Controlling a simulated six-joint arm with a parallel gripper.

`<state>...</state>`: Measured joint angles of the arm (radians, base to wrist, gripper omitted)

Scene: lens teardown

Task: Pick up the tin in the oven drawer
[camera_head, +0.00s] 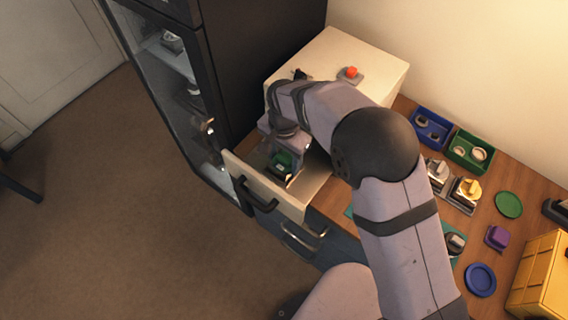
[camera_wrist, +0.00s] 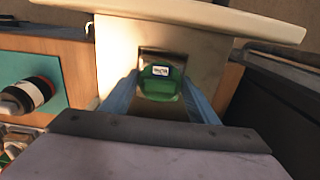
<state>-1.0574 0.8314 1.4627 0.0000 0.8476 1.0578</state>
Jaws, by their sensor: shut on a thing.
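The open drawer (camera_wrist: 115,45) is pulled out from a cream box-shaped oven (camera_head: 338,62); its cream front (camera_head: 262,187) has a dark handle. A green tin (camera_wrist: 160,82) with a small white label shows between my fingers in the wrist view, over the drawer floor. My gripper (camera_wrist: 160,98) is shut on the tin, with a blue-grey finger on each side of it. In the head view my gripper (camera_head: 283,165) reaches down into the drawer and the green of the tin shows at its tip. I cannot tell whether the tin still touches the drawer floor.
A red button (camera_head: 351,71) sits on the oven top. A dark glass-fronted cabinet (camera_head: 185,100) stands left of the drawer. On the wooden counter at right are a blue bin (camera_head: 431,129), a green bin (camera_head: 470,150), a blue plate (camera_head: 480,280) and a yellow crate (camera_head: 541,280).

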